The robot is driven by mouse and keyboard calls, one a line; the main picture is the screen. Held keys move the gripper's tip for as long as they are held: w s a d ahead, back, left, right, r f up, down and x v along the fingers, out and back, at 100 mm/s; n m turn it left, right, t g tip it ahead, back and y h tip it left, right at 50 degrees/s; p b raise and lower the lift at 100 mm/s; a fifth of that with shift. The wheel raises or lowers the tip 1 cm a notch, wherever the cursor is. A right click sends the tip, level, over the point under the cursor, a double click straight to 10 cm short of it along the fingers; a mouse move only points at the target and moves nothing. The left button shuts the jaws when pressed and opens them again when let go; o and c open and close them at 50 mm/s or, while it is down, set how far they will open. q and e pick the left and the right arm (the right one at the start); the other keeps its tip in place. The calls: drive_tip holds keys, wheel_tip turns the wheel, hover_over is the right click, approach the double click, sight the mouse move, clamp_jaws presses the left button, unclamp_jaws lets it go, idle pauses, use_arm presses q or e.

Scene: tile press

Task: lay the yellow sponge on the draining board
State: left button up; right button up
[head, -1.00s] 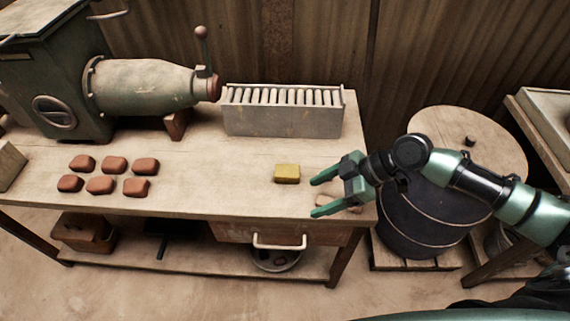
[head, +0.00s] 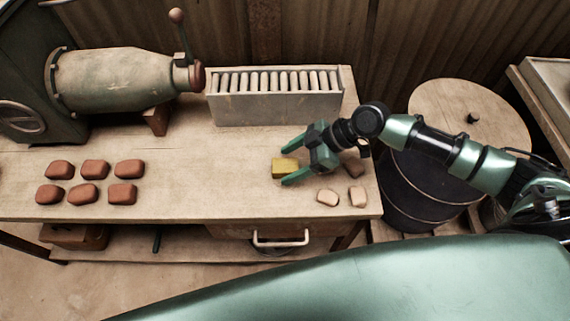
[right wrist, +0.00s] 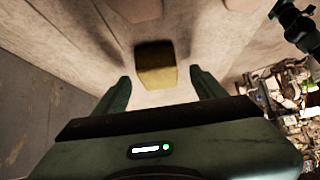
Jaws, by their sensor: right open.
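The yellow sponge (head: 284,168) lies on the wooden bench, right of its middle. My right gripper (head: 286,166) is open, its two fingers reaching left on either side of the sponge. In the right wrist view the sponge (right wrist: 155,70) shows just ahead of and between the open fingertips (right wrist: 162,84); I cannot tell whether either finger touches it. I cannot make out for sure which thing is the draining board. My left gripper is not in view.
A grey rack (head: 275,108) with pale upright slats stands behind the sponge. Several red clay blocks (head: 95,168) lie at the left, near a green press (head: 125,82). A round-lidded drum (head: 470,100) stands beyond the bench.

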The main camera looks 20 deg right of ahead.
drive_tip(key=shift+x, duration=1.05)
drive_tip(key=shift+c, duration=0.3)
drive_tip(key=c, duration=1.4)
drive_tip(key=shift+o, duration=0.2)
drive_tip(key=shift+r, duration=0.1)
